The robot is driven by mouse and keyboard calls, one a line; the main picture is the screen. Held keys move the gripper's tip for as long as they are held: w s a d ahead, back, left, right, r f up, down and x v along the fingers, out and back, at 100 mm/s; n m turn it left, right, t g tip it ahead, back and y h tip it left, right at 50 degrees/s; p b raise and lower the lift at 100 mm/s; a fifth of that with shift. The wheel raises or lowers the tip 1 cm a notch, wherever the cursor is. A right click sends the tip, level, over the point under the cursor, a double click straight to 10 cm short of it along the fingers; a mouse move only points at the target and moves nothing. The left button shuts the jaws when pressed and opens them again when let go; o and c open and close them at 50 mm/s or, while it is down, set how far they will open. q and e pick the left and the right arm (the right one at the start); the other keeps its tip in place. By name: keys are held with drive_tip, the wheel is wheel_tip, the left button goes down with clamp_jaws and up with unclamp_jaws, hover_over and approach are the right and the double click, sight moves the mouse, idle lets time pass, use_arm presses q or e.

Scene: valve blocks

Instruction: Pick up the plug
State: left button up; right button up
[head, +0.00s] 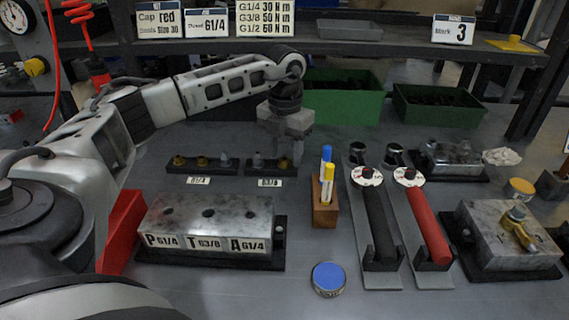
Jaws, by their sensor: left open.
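Two small dark racks hold plugs. The rack labelled G1/4 (215,171) holds brass-coloured plugs (202,161) and a greyer one (225,159). The rack labelled G3/8 (270,173) holds a grey plug (257,161) and a brass-coloured plug (283,163). My left gripper (286,151) points down, open, right over the right end of the G3/8 rack. It partly hides that end, and I cannot tell whether its fingers are around the brass plug there or above it. My right gripper is not in view.
A valve block (208,210) marked P, T, A stands in front of the racks. A pen holder (325,212), a blue-lidded tin (328,279) and two torque wrenches (378,225) (428,225) stand to the right. Green bins (345,100) are behind. Signs (207,22) stand on the shelf.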

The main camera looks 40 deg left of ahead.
use_arm(q)
drive_tip(key=shift+f, duration=0.35)
clamp_jaws()
drive_tip(key=shift+r, duration=0.15)
